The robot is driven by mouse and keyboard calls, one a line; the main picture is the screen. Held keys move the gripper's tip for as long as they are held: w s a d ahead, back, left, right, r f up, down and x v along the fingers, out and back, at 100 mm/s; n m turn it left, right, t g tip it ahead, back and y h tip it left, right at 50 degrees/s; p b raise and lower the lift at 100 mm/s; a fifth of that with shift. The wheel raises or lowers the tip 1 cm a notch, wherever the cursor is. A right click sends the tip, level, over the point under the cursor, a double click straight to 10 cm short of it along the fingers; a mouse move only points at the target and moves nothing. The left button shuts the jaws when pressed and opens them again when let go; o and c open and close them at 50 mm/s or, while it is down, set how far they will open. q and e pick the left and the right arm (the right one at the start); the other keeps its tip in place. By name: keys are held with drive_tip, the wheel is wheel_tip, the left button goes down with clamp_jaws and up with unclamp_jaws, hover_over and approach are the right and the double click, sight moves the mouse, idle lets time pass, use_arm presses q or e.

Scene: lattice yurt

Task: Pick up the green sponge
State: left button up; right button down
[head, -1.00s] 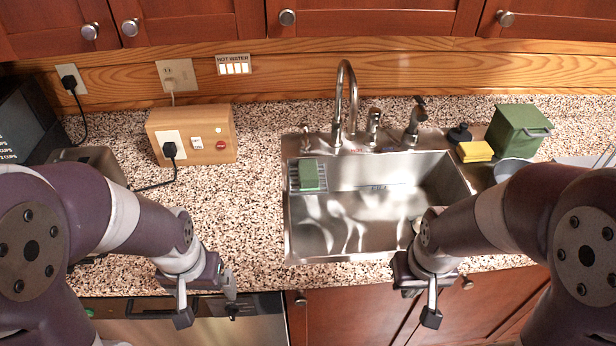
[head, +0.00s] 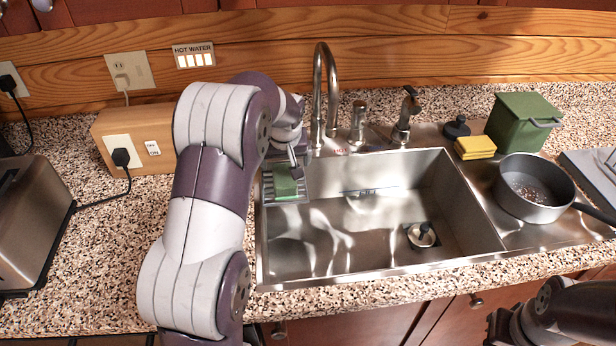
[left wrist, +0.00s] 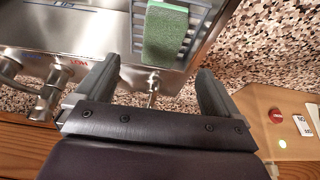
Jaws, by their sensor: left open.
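The green sponge (head: 284,181) lies on a slatted rack (head: 302,188) in the back left corner of the steel sink (head: 350,262). In the left wrist view the sponge (left wrist: 165,36) shows ahead, between the lines of the two fingers. My left gripper (head: 297,157) is just behind and above the sponge in the head view, partly hidden by its own arm. In the left wrist view my left gripper (left wrist: 157,68) is open, with nothing between its fingers. My right gripper (head: 497,328) is only partly visible at the lower right, low in front of the counter.
The faucet (head: 318,95) stands close behind the rack, right of my left gripper. A grey pot (head: 534,188), yellow sponges (head: 475,148) and a green bin (head: 522,122) are at right. A toaster (head: 35,222) and wooden outlet box (head: 133,140) are at left. The sink floor holds a drain plug (head: 422,235).

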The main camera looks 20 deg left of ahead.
sight(284, 176)
use_arm(q)
drive_tip(key=p+x, duration=0.1)
drive_tip(key=x, duration=0.9)
drive_tip(key=shift+a+f+p, duration=0.1)
drive_tip(key=shift+a+p, duration=0.05)
drive_tip(key=shift+p, duration=0.25)
drive_tip(key=shift+w+a+f, duration=0.1)
drive_tip(key=shift+w+f, duration=0.05)
drive_tip(key=shift+f, duration=0.2)
drive_tip(key=shift+c, duration=0.4)
drive_tip(key=c, duration=1)
